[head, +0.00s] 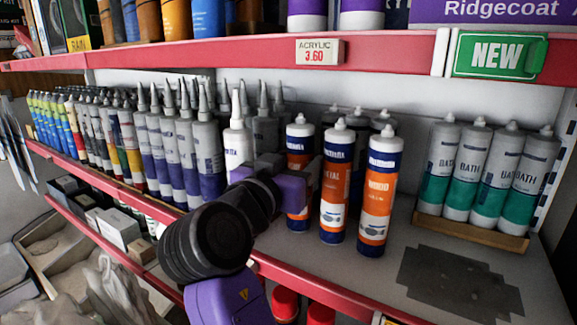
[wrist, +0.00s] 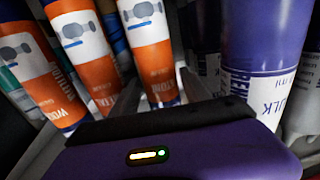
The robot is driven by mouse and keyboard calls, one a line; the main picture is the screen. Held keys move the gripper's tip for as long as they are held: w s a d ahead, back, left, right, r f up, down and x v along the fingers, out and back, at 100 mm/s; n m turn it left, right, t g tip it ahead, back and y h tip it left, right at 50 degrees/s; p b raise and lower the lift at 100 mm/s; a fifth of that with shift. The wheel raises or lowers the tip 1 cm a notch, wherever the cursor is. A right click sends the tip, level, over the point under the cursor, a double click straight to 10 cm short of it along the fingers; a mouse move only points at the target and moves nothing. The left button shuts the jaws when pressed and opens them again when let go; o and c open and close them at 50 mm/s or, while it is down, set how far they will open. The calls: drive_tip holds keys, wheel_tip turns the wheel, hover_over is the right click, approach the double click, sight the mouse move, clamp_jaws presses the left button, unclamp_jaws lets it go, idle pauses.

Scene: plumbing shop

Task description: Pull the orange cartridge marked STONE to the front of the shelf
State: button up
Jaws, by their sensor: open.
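The orange STONE cartridge (head: 300,150), with dark blue ends and a white nozzle cap, stands leftmost in the front row of orange cartridges. My gripper (head: 292,173) is in front of it and hides part of its middle. In the wrist view, the STONE cartridge (wrist: 150,55) shows letters of its name, and my open gripper (wrist: 160,88) has one grey finger on each side of it. I cannot tell whether the fingers touch it. The METAL cartridge (head: 335,185) stands just right of it, then the WOOD cartridge (head: 379,195).
Purple-and-grey cartridges (head: 205,150) stand close on the left; one labelled CAULK (wrist: 262,50) is near my gripper in the wrist view. Green BATH cartridges (head: 480,165) stand in a tray at right. The shelf front (head: 370,285) is bare. The upper shelf edge (head: 200,52) overhangs.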

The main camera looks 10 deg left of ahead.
drive_tip(key=shift+x, duration=0.8)
clamp_jaws()
drive_tip(key=shift+s, duration=0.1)
